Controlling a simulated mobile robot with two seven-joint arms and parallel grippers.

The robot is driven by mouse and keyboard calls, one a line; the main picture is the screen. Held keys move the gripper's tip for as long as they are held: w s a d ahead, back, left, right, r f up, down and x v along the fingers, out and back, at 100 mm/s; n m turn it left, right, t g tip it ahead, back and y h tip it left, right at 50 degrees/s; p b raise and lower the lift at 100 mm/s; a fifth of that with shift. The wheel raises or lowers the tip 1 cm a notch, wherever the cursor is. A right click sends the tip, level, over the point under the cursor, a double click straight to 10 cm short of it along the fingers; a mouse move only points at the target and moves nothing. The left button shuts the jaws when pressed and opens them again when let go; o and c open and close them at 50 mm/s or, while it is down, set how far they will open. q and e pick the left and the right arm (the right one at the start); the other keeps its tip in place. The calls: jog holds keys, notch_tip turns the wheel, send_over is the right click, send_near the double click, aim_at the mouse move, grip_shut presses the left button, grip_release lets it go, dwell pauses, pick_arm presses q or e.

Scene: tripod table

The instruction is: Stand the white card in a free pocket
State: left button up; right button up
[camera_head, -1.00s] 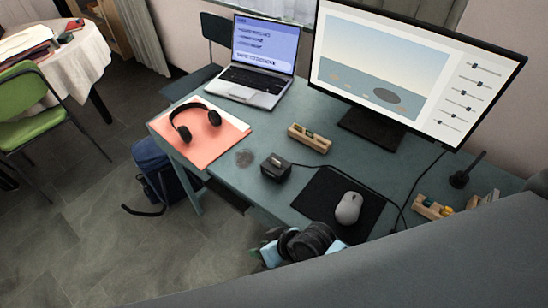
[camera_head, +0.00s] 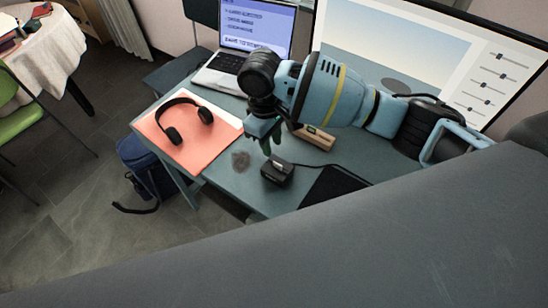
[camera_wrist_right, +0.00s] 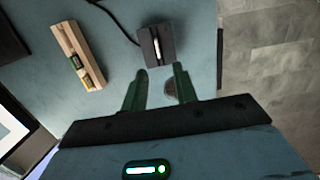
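A thin pale strip (camera_wrist_right: 157,46), which may be the white card's edge, shows in the top of a black box (camera_wrist_right: 151,57) in the right wrist view. The black box (camera_head: 277,170) is also in the head view, with a cable behind it. A wooden block (camera_wrist_right: 68,37) with pockets lies left of it in the wrist view; green and yellowish pieces sit in it. The same block (camera_head: 318,137) is partly behind my right arm in the head view. My right gripper (camera_wrist_right: 161,70) is open and empty, its fingertips pointing toward the box. My left gripper is not in view.
Headphones (camera_head: 187,117) lie on an orange folder (camera_head: 180,149) at the table's left. A laptop (camera_head: 229,72) and a large monitor (camera_head: 471,63) stand behind. A dark mouse mat (camera_head: 331,187) is partly hidden. A dark smudge (camera_head: 240,161) marks the tabletop.

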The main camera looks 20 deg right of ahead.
aim_at(278, 164)
jog(key=shift+s+d+f+b, duration=0.1)
jog(key=shift+s+d+f, duration=0.1)
jog(key=shift+f, duration=1.05)
jog(key=shift+s+d+f+b, duration=0.1)
jog(key=shift+s+d+f, duration=0.1)
jog(key=shift+f, duration=1.1)
jog(key=shift+s+d+f+b, duration=0.1)
jog(key=shift+d+f, duration=0.1)
jog(key=shift+f, duration=1.05)
jog(key=shift+c, duration=0.3)
grip_shut()
